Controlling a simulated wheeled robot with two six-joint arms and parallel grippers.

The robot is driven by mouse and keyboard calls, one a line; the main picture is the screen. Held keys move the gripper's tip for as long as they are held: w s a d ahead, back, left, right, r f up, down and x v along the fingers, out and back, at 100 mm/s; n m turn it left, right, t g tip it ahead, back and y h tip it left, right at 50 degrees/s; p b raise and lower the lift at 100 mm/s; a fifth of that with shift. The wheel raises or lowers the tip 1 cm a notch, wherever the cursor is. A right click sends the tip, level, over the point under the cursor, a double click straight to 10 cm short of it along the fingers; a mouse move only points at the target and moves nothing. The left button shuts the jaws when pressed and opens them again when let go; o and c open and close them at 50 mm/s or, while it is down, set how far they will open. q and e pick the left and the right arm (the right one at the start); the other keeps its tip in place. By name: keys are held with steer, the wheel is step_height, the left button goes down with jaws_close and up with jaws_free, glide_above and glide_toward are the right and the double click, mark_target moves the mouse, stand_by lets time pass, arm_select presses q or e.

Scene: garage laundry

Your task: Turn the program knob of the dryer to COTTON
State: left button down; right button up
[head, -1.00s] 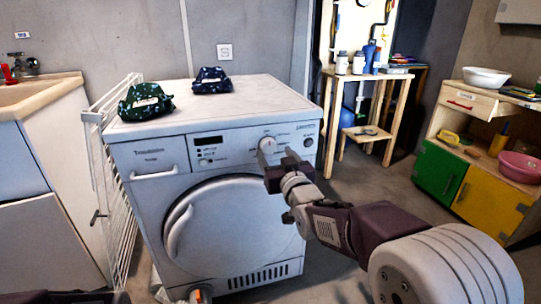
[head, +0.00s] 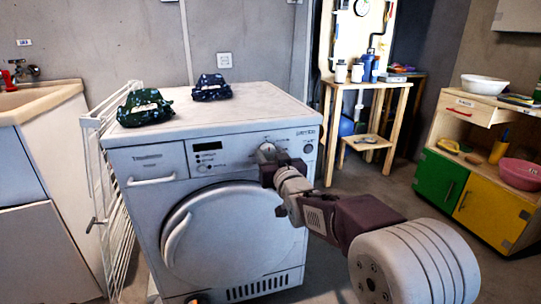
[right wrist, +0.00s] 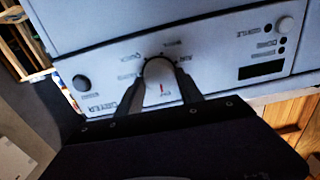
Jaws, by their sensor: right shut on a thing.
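The dryer (head: 148,215) is a white front-loading machine with a round door and a control panel along its top front. Its round program knob (head: 266,150) is at the right part of the panel. My right gripper (head: 271,165) is at the knob. In the right wrist view the knob (right wrist: 159,72) sits between the two fingers, which are shut on its sides. A red mark on the knob points toward the bottom of that picture. Small labels ring the knob, too blurred to read surely; COTTON cannot be made out. My left gripper is not in view.
Two dark patterned cloth bundles (head: 144,107) (head: 211,88) lie on the dryer top. A white drying rack (head: 104,200) stands at its left, beside a sink cabinet (head: 40,185). A wooden shelf (head: 365,85) and a coloured cabinet (head: 470,200) stand at the right, with open floor between.

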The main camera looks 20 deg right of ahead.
steer(key=m, duration=0.4)
steer(key=shift+d+m, duration=0.1)
steer(key=shift+m, duration=0.2)
steer(key=m+p, duration=0.1)
steer(key=m, duration=0.3)
steer(key=shift+d+f+m, duration=0.1)
steer(key=shift+m, duration=0.3)
stand_by(0.3)
steer(key=o, duration=1.3)
steer(key=shift+o, duration=0.2)
